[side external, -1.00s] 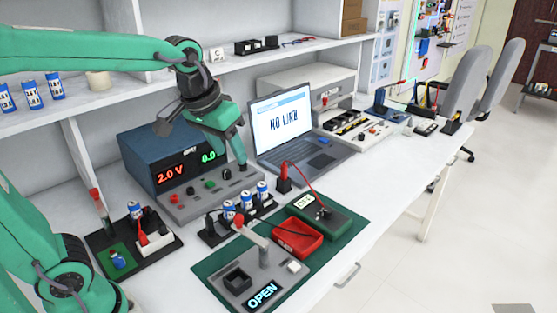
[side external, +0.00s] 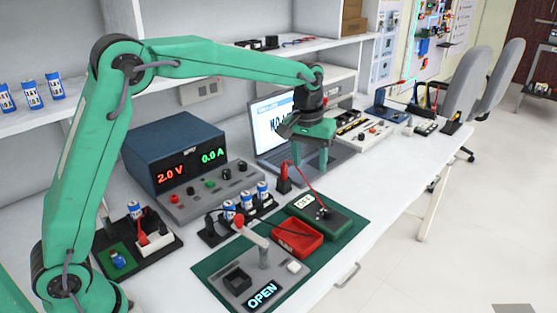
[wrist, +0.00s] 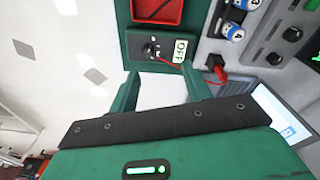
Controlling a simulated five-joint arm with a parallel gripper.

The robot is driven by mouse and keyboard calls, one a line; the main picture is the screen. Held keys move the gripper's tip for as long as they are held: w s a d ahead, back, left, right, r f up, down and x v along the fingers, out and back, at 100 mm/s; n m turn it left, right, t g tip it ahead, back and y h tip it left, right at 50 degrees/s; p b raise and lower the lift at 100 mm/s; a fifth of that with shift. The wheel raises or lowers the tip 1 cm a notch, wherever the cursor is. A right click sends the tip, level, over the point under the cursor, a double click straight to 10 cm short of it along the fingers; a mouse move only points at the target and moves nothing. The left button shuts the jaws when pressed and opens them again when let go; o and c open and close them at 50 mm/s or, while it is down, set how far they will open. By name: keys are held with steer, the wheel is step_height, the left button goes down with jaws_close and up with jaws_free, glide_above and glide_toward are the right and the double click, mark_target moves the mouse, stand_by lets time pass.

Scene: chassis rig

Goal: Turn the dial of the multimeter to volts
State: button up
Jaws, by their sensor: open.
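The multimeter (side external: 338,224) is a dark green box lying on the green mat, with a black dial (side external: 324,213) and a small pale display. In the wrist view the multimeter (wrist: 168,62) shows near the top, its black dial (wrist: 149,49) beside a display (wrist: 181,50) that reads OFF. My gripper (side external: 310,168) points down with its two green fingers apart and nothing between them. It hangs above and behind the multimeter, in front of the laptop. In the wrist view my gripper (wrist: 160,84) has its fingertips just below the multimeter, apart from the dial.
A red lead (side external: 312,186) arches from a red plug to the multimeter. A red tray (side external: 298,238) lies beside it, and a grey fixture (side external: 245,285) reading OPEN stands in front. The laptop (side external: 335,165) and power supply (side external: 175,150) stand behind.

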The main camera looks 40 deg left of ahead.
steer(key=n+g, duration=0.1)
glide_above(328, 210)
step_height(328, 210, down, 8)
steer(key=shift+f, duration=0.25)
steer(key=shift+f, duration=0.2)
steer(key=shift+f, duration=3.75)
steer(key=c, duration=1)
